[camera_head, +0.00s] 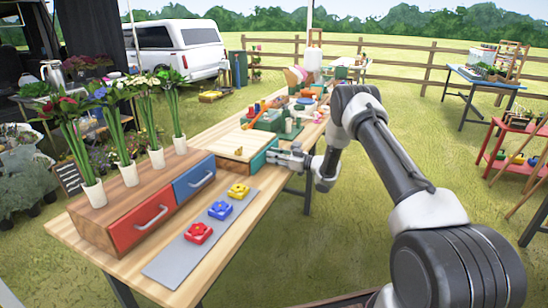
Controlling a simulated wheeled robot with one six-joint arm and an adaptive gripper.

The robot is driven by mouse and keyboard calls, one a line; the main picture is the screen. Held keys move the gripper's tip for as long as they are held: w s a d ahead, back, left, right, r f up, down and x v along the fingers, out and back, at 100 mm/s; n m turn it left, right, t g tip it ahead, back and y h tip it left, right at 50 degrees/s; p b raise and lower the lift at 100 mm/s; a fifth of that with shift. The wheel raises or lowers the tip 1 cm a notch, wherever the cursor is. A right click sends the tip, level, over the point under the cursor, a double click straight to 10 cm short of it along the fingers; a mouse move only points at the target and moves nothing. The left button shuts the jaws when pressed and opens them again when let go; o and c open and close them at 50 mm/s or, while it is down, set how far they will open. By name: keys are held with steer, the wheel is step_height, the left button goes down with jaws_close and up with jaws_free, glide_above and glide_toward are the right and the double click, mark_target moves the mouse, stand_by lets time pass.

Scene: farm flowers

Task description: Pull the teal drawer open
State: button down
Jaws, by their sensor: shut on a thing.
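The teal drawer (261,159) is in the front of a low wooden box with a light top (236,142), in the middle of the long table. My gripper (279,157) is at the drawer's front, at its right side in the picture, and is shut on its handle. The handle itself is hidden by the fingers. I cannot tell clearly how far the drawer stands out from its box.
A wooden unit with a red drawer (143,220) and a blue drawer (194,179) stands nearer on the table (228,233), with several flower vases on top. A grey strip (163,267) holds red, blue and yellow flower pieces. Behind the box are jars and tools.

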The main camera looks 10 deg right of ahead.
steer(key=v, duration=1.5)
steer(key=shift+r, duration=0.1)
steer(key=c, duration=1.3)
jaws_free()
steer(key=v, duration=1.2)
